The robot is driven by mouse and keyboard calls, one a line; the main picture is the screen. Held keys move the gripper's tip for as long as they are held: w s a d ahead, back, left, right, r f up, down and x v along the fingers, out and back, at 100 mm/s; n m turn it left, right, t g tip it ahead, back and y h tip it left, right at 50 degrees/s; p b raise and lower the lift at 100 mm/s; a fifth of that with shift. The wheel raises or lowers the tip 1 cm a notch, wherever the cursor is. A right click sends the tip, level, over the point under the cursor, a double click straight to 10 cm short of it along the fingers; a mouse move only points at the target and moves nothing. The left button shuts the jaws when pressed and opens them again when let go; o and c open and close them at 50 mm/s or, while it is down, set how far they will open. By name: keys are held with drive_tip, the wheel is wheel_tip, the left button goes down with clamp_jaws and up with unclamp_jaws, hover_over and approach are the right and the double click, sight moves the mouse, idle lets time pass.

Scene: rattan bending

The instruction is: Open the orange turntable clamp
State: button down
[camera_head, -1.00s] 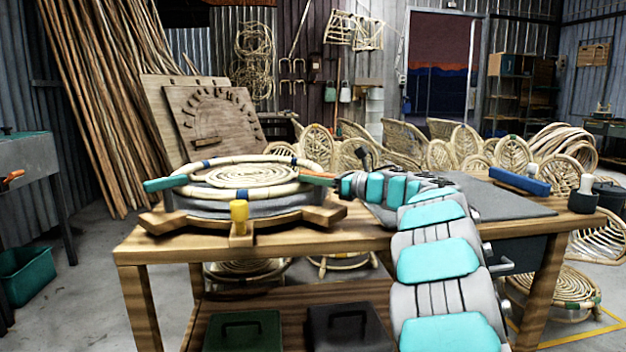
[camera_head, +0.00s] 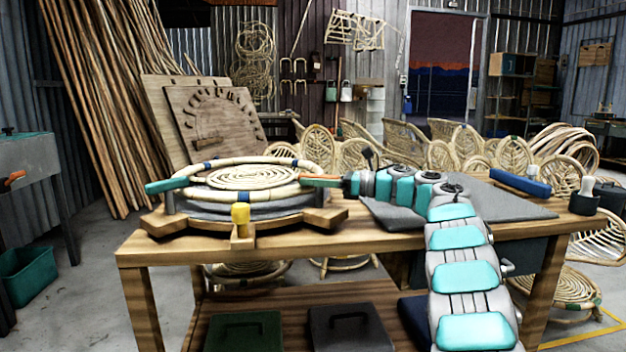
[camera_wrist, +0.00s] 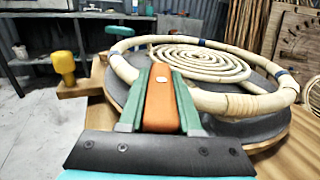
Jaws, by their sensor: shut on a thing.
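The orange turntable clamp (camera_wrist: 161,101) is a flat orange bar in the wrist view, pointing at the rattan ring (camera_wrist: 124,70). My gripper (camera_wrist: 158,108) has its green fingers on both sides of the bar and is shut on it. In the head view the orange clamp (camera_head: 320,181) shows as a thin strip at the right side of the turntable, between the ring and my gripper (camera_head: 342,184). The round turntable (camera_head: 245,212) lies on the bench with the ring and a coiled rattan disc on top. The clamp's inner end meets the ring; its exact contact is unclear.
A teal clamp (camera_head: 166,185) sits at the turntable's left. A yellow knob (camera_head: 240,215) stands at the front on a wooden arm. A grey mat (camera_head: 500,202), a blue tool (camera_head: 520,183) and a dark cup (camera_head: 584,203) occupy the bench's right. Rattan chairs stand behind.

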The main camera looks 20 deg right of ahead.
drive_tip(key=shift+s+n+g+y+p, duration=0.1)
drive_tip(key=shift+n+g+y+p, duration=0.7)
drive_tip(key=shift+p, duration=0.55)
drive_tip(key=shift+a+r+n+g+p, duration=0.15)
drive_tip(key=shift+n+g+p, duration=0.15)
drive_tip(key=shift+g+p, duration=0.55)
drive_tip(key=shift+s+n+g+y+p, duration=0.1)
drive_tip(key=shift+n+g+y+p, duration=0.2)
drive_tip(key=shift+p, duration=0.6)
drive_tip(key=c, duration=0.6)
unclamp_jaws()
